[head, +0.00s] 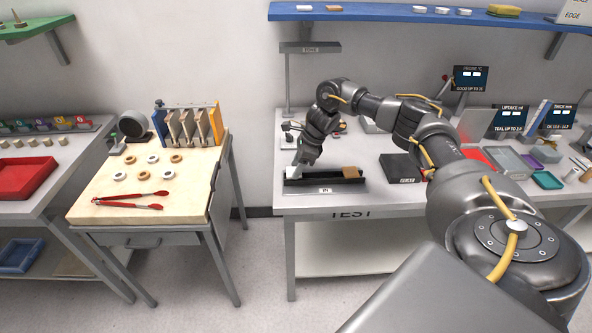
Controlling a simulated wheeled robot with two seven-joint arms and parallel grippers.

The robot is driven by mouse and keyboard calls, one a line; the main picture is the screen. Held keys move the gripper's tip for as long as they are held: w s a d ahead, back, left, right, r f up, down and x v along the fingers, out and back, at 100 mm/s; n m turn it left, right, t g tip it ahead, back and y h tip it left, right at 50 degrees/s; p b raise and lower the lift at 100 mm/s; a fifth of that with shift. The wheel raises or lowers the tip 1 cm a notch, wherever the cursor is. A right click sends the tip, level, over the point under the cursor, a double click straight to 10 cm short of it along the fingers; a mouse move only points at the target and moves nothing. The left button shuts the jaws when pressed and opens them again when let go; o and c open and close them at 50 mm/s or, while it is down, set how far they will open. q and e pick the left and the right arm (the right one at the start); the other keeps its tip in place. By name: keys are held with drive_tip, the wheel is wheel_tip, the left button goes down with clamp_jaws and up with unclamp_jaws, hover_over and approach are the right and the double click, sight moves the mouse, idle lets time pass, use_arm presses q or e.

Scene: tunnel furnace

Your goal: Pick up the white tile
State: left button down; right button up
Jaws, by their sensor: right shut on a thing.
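My right gripper (299,165) reaches down over the left end of a black tray (325,182) marked IN on the test table. It is shut on the white tile (292,172), a small pale piece at that end of the tray. The gripper hides part of the tile, and I cannot tell whether the tile touches the tray. A brown tile (350,172) leans at the right end of the same tray. My left gripper is not in view.
A black block (402,167) and a grey tray (507,158) stand further right on the test table. A wooden-topped table (110,212) with rings and red tongs (131,200) stands left. A blue shelf (390,14) hangs above. The floor between the tables is clear.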

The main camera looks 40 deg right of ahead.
drive_tip(key=s+r+b, duration=0.1)
drive_tip(key=s+r, duration=1.1)
drive_tip(key=s, duration=0.2)
drive_tip(key=shift+d, duration=0.4)
